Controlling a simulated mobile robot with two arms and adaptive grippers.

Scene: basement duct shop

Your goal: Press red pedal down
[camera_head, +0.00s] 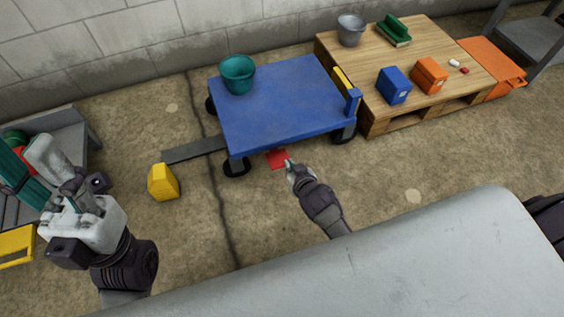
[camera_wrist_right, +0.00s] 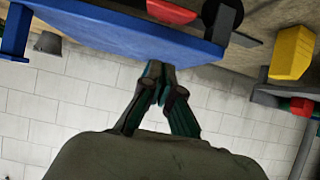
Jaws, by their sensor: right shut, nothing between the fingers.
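The red pedal (camera_head: 278,159) is a small flat plate low at the near edge of the blue cart (camera_head: 285,100), between its two near wheels. In the right wrist view a red piece that looks like the pedal (camera_wrist_right: 172,11) shows at the top, past the blue deck (camera_wrist_right: 120,32). My right gripper (camera_head: 289,164) is shut and empty, just right of and in front of the pedal; contact cannot be told. Its fingertips (camera_wrist_right: 161,75) overlap the deck edge in the wrist view. My left gripper (camera_head: 35,165) is at the far left, away from the cart; its opening is unclear.
A teal bucket (camera_head: 237,74) stands on the cart. A grey strip (camera_head: 194,150) and yellow block (camera_head: 163,182) lie left of it. A wooden pallet table (camera_head: 450,62) with boxes stands right. A grey surface (camera_head: 400,255) fills the foreground.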

